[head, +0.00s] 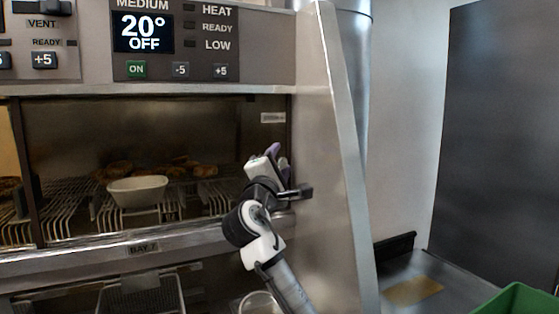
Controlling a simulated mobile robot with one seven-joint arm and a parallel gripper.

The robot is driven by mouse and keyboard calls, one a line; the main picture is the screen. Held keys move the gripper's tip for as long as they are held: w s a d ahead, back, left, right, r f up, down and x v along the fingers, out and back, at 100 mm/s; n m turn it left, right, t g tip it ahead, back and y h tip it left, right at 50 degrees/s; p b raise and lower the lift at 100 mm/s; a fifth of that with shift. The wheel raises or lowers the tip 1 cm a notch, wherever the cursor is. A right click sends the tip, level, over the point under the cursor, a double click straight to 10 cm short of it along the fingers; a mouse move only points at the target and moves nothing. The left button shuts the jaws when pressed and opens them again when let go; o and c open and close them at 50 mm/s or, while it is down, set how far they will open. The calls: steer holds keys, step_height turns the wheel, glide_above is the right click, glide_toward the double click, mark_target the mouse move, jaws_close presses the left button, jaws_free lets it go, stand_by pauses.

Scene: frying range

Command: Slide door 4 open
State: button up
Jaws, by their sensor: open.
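A heated cabinet with a dark, see-through front (90,130) fills the left side of the head view. A small pale label (272,118) sits at its upper right corner, too small to read, so I cannot tell for sure which panel is door 4. My gripper (277,152), with a white hand and purple fingertips, is open and points up at the right end of the cabinet front, below the label. I cannot tell whether the fingertips touch the door or a handle. The hand and wrist hide part of the door's lower right area.
A white bowl (138,190) and browned food pieces (178,168) are on wire racks inside the cabinet. The control panel (200,40) reads 20° OFF. A steel side wall (335,150) stands close right of my arm. A green bin (518,302) is at lower right.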

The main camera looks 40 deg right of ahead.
steer(key=shift+c, duration=0.4)
jaws_close()
